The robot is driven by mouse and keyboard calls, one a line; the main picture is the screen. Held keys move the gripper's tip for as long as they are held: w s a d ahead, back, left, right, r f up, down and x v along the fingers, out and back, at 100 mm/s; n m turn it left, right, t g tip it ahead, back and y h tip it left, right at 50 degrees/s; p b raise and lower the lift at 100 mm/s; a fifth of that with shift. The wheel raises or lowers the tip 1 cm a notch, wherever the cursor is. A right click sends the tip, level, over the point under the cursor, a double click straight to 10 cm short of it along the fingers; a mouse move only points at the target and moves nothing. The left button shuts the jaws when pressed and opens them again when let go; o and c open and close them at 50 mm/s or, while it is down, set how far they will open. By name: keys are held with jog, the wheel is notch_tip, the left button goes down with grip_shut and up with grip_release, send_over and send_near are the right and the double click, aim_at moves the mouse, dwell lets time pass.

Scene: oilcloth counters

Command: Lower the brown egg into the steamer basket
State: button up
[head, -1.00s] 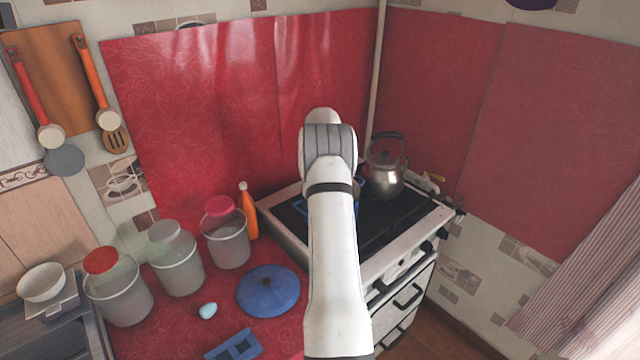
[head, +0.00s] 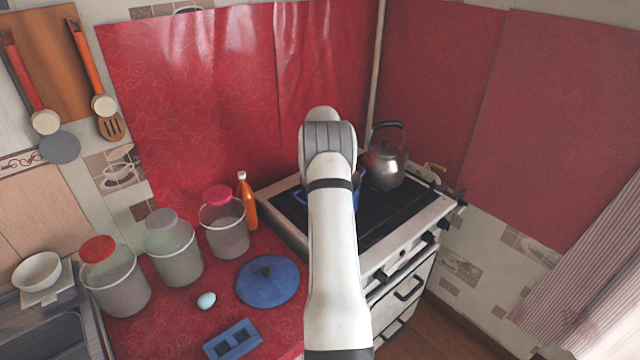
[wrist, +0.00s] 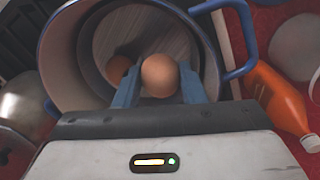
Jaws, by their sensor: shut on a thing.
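The brown egg (wrist: 159,76) is held between the blue fingers of my gripper (wrist: 158,88) in the wrist view. It is over the opening of a blue-rimmed pot (wrist: 52,62). The grey steamer basket (wrist: 88,40) sits inside this pot. A second, darker brown egg (wrist: 119,68) shows low in the basket, left of the held egg and partly behind a finger. I cannot tell whether the held egg touches the basket floor. In the head view my arm hides the gripper and most of the pot (head: 357,187) on the stove.
A kettle (head: 384,168) stands on the stove right of the pot. An orange bottle (head: 247,205) stands to its left. A blue lid (head: 267,285), a pale blue egg (head: 206,301), a blue holder (head: 233,341) and canisters (head: 225,235) occupy the red counter.

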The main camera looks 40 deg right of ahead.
jog(key=shift+f, duration=0.15)
dwell(0.5)
jog(key=o, duration=0.7)
